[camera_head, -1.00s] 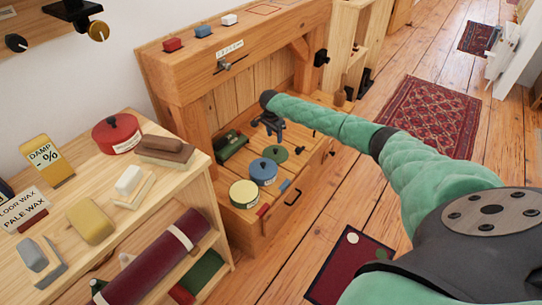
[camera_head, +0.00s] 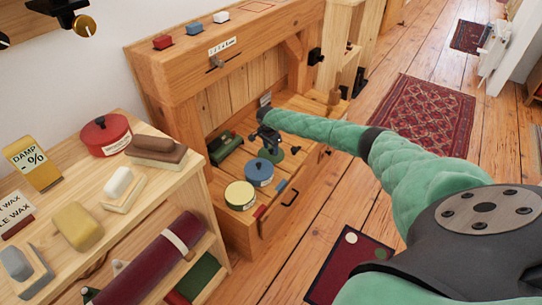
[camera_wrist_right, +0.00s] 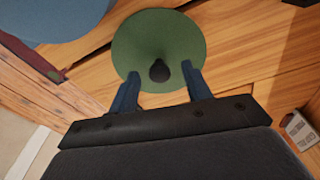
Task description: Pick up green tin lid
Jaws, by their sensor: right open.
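The green tin lid (camera_wrist_right: 158,38) is a round green disc with a dark knob (camera_wrist_right: 159,71) in its middle. In the right wrist view it lies on the wooden surface, and my right gripper (camera_wrist_right: 160,85) is open, with its two blue fingers at the lid's near part, one on each side of the knob. I cannot tell whether they touch it. In the head view the lid (camera_head: 291,154) is partly hidden by my right gripper (camera_head: 270,146), which is above and in front of it. My left gripper is not in view.
A blue-lidded tin (camera_head: 259,172) and a cream-lidded tin (camera_head: 240,195) stand close to the left of the lid. A dark green block (camera_head: 225,146) lies behind them. The bench's upper beam (camera_head: 190,60) rises behind. A shelf (camera_head: 205,170) stands at left.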

